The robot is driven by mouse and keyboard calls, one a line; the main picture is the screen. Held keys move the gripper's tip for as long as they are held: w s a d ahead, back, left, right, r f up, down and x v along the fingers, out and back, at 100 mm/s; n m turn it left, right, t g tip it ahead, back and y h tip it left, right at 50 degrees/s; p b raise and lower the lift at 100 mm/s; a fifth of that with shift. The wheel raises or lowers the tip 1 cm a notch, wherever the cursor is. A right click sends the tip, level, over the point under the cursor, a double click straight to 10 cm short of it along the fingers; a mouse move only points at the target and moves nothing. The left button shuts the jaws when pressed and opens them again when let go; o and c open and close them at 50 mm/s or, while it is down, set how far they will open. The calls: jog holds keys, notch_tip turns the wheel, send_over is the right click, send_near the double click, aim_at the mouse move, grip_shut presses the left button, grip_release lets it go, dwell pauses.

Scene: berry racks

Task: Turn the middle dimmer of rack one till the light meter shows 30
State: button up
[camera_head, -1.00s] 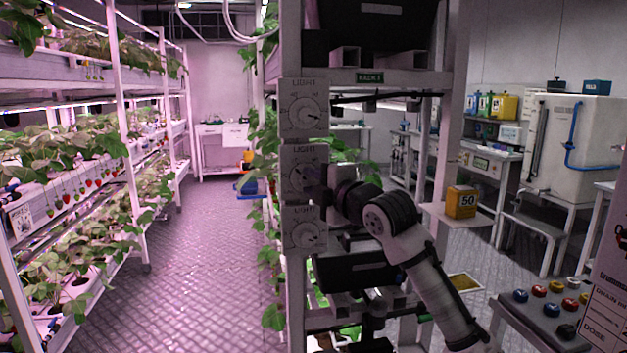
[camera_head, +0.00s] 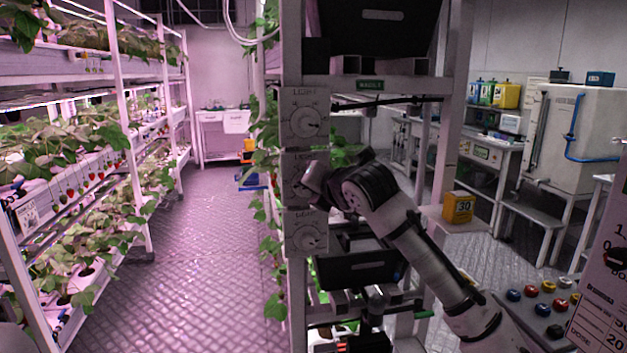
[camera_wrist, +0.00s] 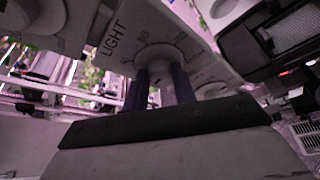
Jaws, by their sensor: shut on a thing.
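Three light dimmers are stacked on the post of the rack. The middle dimmer (camera_head: 297,168) is partly hidden behind my gripper (camera_head: 311,181) in the head view. In the wrist view, my gripper (camera_wrist: 159,92) is shut on the knob of the middle dimmer (camera_wrist: 160,62), one finger on each side of it. The word LIGHT and some scale numbers show on its plate. The light meter (camera_head: 459,207) is a yellow box on a white shelf right of the post, and it reads 30.
The upper dimmer (camera_head: 305,118) and the lower dimmer (camera_head: 306,234) sit close above and below my gripper. A dark bin (camera_head: 357,270) lies on the rack below. A table with coloured knobs (camera_head: 543,309) stands at the lower right. The aisle floor (camera_head: 200,240) at left is clear.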

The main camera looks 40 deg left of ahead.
jog(key=shift+s+a+n+t+h+p, duration=0.1)
jog(key=shift+n+t+h+p, duration=0.3)
jog(key=shift+n, duration=0.4)
jog(key=o, duration=1)
jog(key=b+v, duration=0.3)
jog(key=v, duration=1)
jog(key=shift+s+d+r, duration=0.2)
jog(key=shift+d+r, duration=0.05)
